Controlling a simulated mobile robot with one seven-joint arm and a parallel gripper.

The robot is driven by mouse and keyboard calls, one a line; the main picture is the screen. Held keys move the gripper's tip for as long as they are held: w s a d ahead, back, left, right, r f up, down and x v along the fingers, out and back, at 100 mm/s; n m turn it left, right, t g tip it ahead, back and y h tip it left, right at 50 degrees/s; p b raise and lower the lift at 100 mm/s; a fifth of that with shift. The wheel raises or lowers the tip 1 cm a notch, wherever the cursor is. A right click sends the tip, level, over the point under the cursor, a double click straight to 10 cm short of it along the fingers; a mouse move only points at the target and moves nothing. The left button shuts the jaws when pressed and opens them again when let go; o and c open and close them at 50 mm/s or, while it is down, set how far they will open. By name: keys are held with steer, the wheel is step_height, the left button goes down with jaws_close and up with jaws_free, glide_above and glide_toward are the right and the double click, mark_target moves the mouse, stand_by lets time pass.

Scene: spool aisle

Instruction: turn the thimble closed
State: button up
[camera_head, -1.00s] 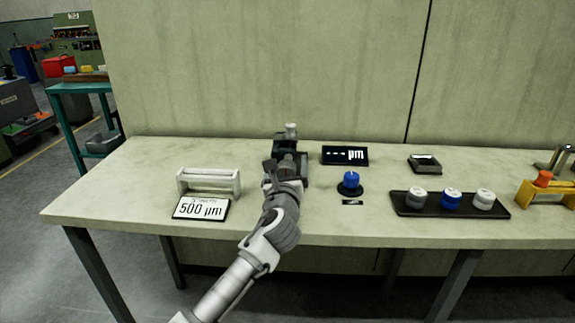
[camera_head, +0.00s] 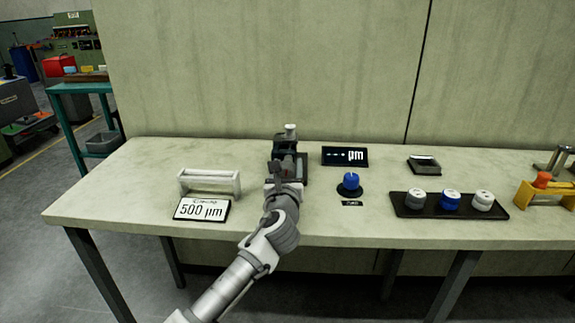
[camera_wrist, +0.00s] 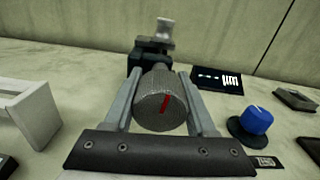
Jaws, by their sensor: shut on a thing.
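The thimble (camera_wrist: 160,100) is a grey knurled knob with a red line on its end face, in the middle of the wrist view. The red line is nearly upright, leaning slightly right. My gripper (camera_wrist: 160,108) has one finger on each side of the thimble and is shut on it. The dark device (camera_wrist: 150,57) behind the thimble carries a pale post on top. In the head view, my gripper (camera_head: 285,168) hides the thimble and much of the device. A dark display (camera_head: 345,156) beside it shows dashes and "µm".
A sign (camera_head: 202,209) reading "500 µm" and a pale handled stand (camera_head: 210,181) are left of my gripper. A blue knob (camera_head: 351,181) stands to the right, then a dark tray (camera_head: 450,212) with three capped spools. The bench front is clear.

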steer(key=m+p, duration=0.1)
steer(key=m, duration=0.2)
steer(key=shift+r, duration=0.15)
steer(key=m+p, duration=0.1)
steer(key=m, duration=0.9)
steer(key=shift+a+p, duration=0.1)
steer(key=shift+p, duration=0.3)
steer(key=m, duration=0.7)
steer(key=shift+r+m, duration=0.1)
steer(key=shift+m, duration=0.2)
steer(key=m, duration=0.6)
steer(key=shift+m, duration=0.4)
